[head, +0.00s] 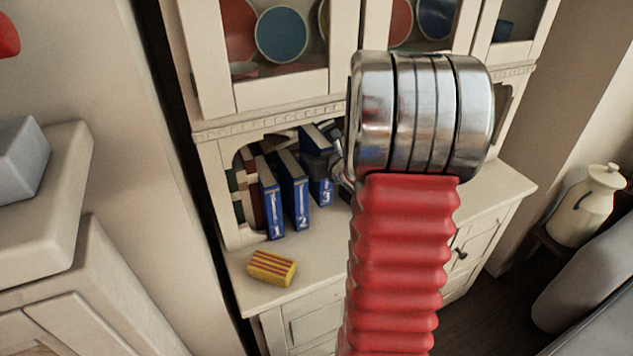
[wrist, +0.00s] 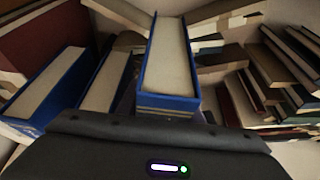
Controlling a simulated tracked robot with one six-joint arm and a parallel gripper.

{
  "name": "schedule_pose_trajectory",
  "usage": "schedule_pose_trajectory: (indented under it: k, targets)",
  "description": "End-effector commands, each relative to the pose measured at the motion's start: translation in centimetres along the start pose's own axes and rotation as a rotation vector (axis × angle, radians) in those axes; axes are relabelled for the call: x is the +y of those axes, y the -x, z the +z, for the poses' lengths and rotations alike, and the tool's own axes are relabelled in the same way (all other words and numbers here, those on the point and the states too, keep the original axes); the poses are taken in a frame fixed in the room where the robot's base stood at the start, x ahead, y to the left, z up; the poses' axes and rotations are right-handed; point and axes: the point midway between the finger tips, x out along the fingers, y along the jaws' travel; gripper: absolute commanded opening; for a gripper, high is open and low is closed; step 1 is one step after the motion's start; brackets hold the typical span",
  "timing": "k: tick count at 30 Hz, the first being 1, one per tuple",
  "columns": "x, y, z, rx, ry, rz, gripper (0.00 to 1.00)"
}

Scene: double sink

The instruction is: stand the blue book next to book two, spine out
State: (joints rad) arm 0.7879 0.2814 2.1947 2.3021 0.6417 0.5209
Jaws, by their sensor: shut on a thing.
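A blue book with a 3 on its spine (head: 323,193) is held by my gripper (head: 318,162), whose dark body covers its middle. Its spine faces out, and its pale page tops show above the gripper. In the wrist view the held blue book (wrist: 167,70) stands up in front of the gripper. Book two (head: 299,205), blue with a 2 on its spine, stands just left of it. Book one (head: 271,205) stands left of book two. I cannot tell whether the held book touches book two or the counter.
A yellow and red striped block (head: 272,268) lies on the counter in front of the books. A dark red book (wrist: 40,38) is at the far left. Several stacked and leaning books (wrist: 275,85) fill the right of the niche. Cabinet walls frame the niche.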

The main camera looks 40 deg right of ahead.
Motion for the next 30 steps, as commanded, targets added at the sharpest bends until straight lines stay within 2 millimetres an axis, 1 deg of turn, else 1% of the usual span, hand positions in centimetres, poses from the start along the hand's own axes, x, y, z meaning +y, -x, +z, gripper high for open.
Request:
schedule_pose_trajectory:
  k: [3,6,20,30]
  targets:
    - [-0.1,-0.7,-1.6,-0.001,-0.003,0.000,0.00]
    - [-0.1,-1.1,-2.4,-0.002,-0.001,-0.001,0.00]
    - [-0.1,-1.3,-3.0,-0.004,0.000,-0.001,0.00]
    - [-0.1,-2.5,-6.0,-0.002,-0.002,-0.002,0.00]
